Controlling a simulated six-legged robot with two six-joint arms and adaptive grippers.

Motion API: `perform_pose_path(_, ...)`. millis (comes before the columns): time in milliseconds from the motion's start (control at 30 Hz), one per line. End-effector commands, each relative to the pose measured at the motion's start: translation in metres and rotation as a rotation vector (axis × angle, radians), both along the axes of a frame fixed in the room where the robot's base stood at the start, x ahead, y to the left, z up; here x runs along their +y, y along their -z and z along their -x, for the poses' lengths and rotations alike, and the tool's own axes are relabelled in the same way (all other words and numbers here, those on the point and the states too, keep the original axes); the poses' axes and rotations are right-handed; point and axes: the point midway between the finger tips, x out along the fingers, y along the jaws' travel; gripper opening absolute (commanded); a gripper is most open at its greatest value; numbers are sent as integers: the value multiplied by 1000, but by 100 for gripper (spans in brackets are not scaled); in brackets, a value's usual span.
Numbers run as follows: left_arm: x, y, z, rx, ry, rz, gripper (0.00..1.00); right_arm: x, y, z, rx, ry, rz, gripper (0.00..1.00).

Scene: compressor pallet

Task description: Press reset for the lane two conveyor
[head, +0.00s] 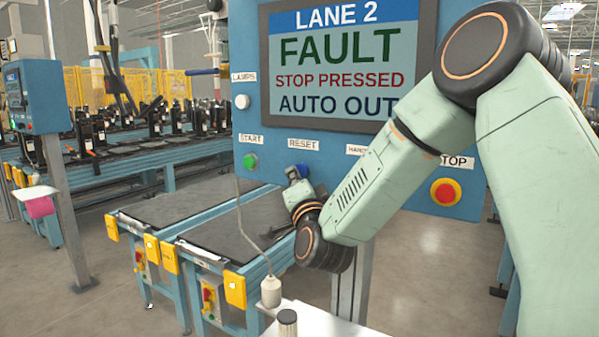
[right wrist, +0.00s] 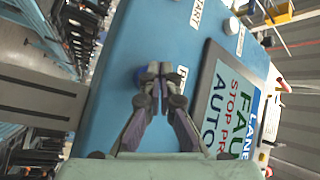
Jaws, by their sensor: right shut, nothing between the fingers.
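The blue lane 2 control panel (head: 400,185) stands ahead, with a screen (head: 340,65) reading "LANE 2 FAULT STOP PRESSED AUTO OUT". The blue reset button (head: 303,170) sits under the RESET label, partly hidden by my right gripper. In the right wrist view, the button (right wrist: 139,76) shows just behind the closed fingertips. My right gripper (right wrist: 154,70) is shut and empty, its tips at the button; I cannot tell whether they touch it. In the head view, its wrist and arm cover part of the panel. My left gripper is not in view.
The panel also carries a green START button (head: 250,162), a white lamp (head: 242,102) and a red STOP button on yellow (head: 445,191). Another blue panel (head: 40,95) stands at left.

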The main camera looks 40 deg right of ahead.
Motion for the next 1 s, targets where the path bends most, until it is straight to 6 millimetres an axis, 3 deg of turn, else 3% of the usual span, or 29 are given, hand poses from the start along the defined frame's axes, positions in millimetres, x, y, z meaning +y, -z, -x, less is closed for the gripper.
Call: perform_pose_path(1000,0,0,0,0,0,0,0,-9,0,-4,0,0,-1,0)
